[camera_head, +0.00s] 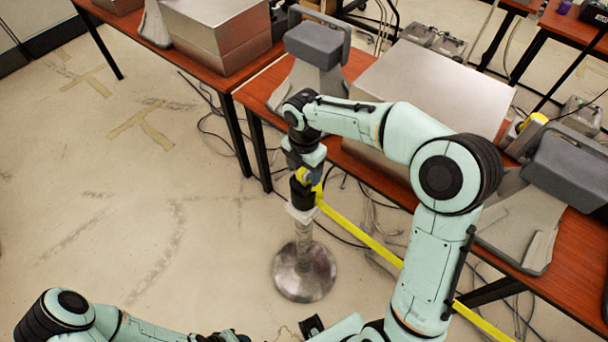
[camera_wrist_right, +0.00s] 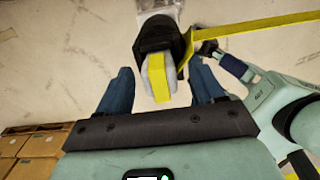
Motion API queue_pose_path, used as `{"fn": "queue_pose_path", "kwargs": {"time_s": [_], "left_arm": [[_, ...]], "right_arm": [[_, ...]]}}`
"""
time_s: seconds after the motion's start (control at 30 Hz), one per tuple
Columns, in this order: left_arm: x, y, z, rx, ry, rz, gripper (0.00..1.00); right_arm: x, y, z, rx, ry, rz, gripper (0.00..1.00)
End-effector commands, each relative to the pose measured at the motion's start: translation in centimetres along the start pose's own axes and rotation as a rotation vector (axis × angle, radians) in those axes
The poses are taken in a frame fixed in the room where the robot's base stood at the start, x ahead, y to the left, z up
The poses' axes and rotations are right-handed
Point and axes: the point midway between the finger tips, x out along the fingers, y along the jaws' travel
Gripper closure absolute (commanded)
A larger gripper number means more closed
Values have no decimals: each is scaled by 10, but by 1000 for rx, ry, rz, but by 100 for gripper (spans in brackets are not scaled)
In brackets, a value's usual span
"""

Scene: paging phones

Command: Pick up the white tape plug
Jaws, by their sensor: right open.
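The white tape plug (camera_wrist_right: 147,84) with a yellow stripe sticks out of the black head (camera_wrist_right: 155,37) of a barrier post in the right wrist view. My right gripper (camera_wrist_right: 163,88) is open, with one dark blue finger on each side of the plug and a visible gap to each. In the head view my right gripper (camera_head: 308,168) points down at the top of the post, where the yellow plug end (camera_head: 302,176) is partly hidden.
The post has a round metal base (camera_head: 303,272) on the floor. Yellow tape (camera_head: 365,240) runs from its head to the lower right. A wooden table (camera_head: 262,85) with grey phones and metal boxes stands behind and right. The floor at left is clear.

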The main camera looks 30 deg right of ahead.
Motion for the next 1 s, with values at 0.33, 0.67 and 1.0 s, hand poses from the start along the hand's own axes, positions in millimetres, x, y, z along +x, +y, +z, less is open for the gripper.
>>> {"fn": "queue_pose_path", "kwargs": {"time_s": [0.33, 0.67, 1.0], "left_arm": [[0, 0, 0, 0, 0, 0, 57], [0, 0, 0, 0, 0, 0, 57], [-4, 2, -2, 1, 3, 1, 57]], "right_arm": [[3, 0, 0, 1, 0, 1, 59], [2, 0, 0, 1, 0, 1, 90], [-22, 1, 0, 2, -2, 6, 90]]}}
